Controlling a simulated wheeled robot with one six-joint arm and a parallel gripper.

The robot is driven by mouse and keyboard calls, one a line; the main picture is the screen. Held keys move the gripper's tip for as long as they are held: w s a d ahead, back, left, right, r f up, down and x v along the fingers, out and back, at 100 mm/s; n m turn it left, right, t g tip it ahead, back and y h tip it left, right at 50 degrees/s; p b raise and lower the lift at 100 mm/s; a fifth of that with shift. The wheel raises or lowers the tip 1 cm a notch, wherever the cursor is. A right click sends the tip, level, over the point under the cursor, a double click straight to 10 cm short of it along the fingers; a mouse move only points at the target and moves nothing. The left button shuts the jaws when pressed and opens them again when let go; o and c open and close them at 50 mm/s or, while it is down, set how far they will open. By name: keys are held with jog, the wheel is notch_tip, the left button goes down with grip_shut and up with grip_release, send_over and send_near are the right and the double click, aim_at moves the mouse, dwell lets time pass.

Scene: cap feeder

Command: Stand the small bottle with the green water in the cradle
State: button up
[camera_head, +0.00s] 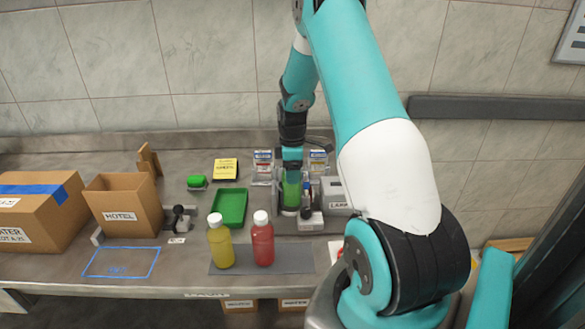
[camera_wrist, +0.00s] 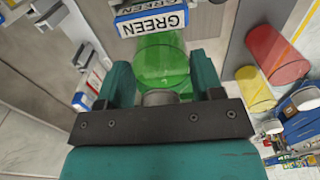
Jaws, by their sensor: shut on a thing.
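The small bottle with green water (camera_head: 291,190) is upright near the back middle of the bench. It also shows in the wrist view (camera_wrist: 162,62), between the fingers. My gripper (camera_head: 292,168) is above it and shut on its upper part; the gripper also fills the lower wrist view (camera_wrist: 163,82). The bottle's foot is by a small grey and white device (camera_head: 311,221). I cannot make out the cradle clearly, nor tell whether the bottle rests in it or hangs just above. A "GREEN" label (camera_wrist: 150,20) stands right by the bottle.
A yellow bottle (camera_head: 220,245) and a red bottle (camera_head: 263,240), both white-capped, stand on a dark mat (camera_head: 300,257). A green tray (camera_head: 229,208) lies left of my gripper. A cardboard box (camera_head: 122,205) stands further left. A blue outline (camera_head: 120,263) is empty.

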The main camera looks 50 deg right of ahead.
jog(key=shift+f, duration=0.15)
jog(key=shift+f+b, duration=0.55)
jog(key=shift+f, duration=0.3)
jog(key=o, duration=1.5)
jog(key=c, duration=0.4)
jog(key=shift+r, duration=0.1)
notch_tip(320, 180, up, 11)
jog(key=p, duration=0.8)
jog(key=shift+p, duration=0.3)
